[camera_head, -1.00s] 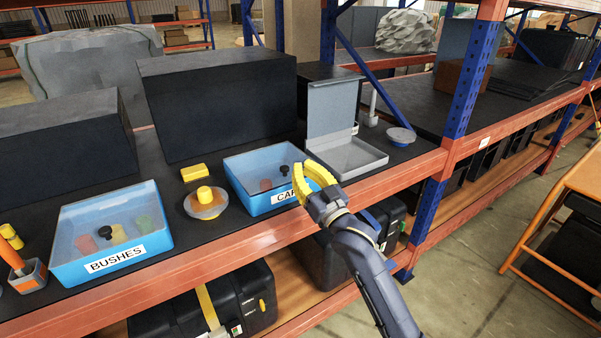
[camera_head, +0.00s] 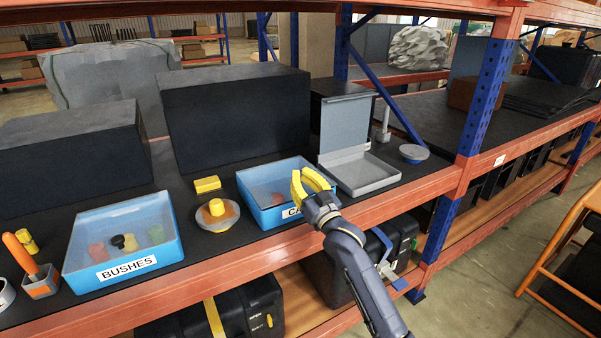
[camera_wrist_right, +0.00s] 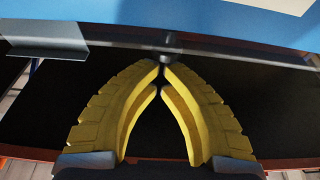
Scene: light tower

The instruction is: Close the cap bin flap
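The cap bin (camera_head: 248,198) is a blue open tray with a white label on its front, partly covered by my gripper. Its label starts "CA"; a red piece (camera_head: 278,198) shows inside. My right gripper (camera_head: 306,172) is at the bin's right front corner, fingers upward. In the wrist view its yellow fingertips (camera_wrist_right: 162,63) meet, beside a small grey knob on a grey strip (camera_wrist_right: 230,52). A blue surface (camera_wrist_right: 150,15) lies beyond the strip. I cannot tell whether the strip is the flap, nor whether the tips touch it. My left gripper is not in view.
A grey box (camera_head: 362,174) with its lid (camera_head: 345,125) upright stands right of the cap bin. The orange shelf beam (camera_head: 230,265) runs along the front.

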